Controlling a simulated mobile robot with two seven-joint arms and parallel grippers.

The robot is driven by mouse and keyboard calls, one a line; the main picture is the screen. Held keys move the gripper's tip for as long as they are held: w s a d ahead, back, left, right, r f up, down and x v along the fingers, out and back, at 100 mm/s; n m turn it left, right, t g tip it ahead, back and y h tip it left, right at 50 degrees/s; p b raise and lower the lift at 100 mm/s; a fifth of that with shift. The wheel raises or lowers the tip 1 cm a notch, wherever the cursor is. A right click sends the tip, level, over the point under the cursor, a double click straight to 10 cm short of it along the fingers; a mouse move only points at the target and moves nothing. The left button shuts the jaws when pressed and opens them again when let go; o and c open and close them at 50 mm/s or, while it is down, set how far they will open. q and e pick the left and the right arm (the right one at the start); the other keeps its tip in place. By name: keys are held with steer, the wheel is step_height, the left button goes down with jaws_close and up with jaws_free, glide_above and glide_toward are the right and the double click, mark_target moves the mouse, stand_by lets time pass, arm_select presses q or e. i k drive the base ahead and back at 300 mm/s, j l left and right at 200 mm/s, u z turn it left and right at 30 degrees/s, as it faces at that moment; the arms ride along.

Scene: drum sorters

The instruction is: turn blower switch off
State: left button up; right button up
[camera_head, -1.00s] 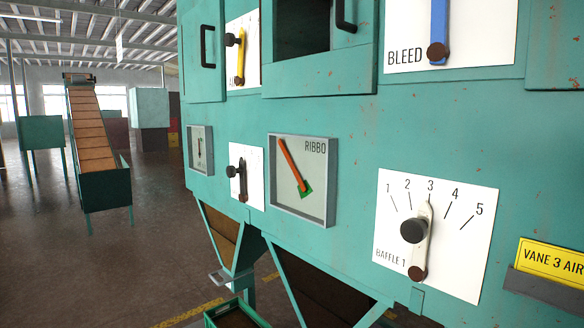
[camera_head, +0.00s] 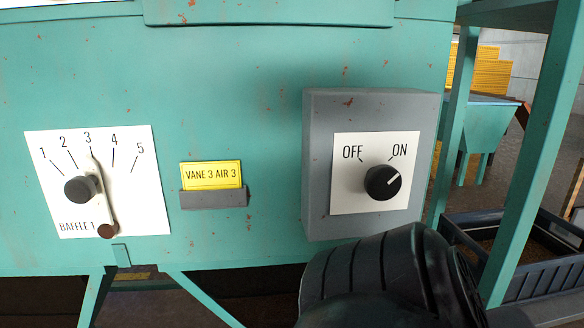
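The blower switch is a grey box (camera_head: 318,170) on the teal machine panel, right of centre in the head view. It has a white plate marked OFF on the left and ON on the right. Its black round knob (camera_head: 382,182) has a white pointer line aimed up and right, toward ON. A black ribbed part of my arm (camera_head: 385,275) rises from the bottom edge, just below the box. No fingertips of either gripper show. Nothing is seen touching the knob.
A Baffle 1 lever (camera_head: 88,189) on a white plate points at 3, at left. A yellow "VANE 3 AIR 3" card (camera_head: 211,175) sits in a holder between them. A teal frame post (camera_head: 535,150) and a dark blue bin (camera_head: 535,262) stand at right.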

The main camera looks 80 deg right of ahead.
mark_target(382, 182)
steer(key=z, duration=2.8)
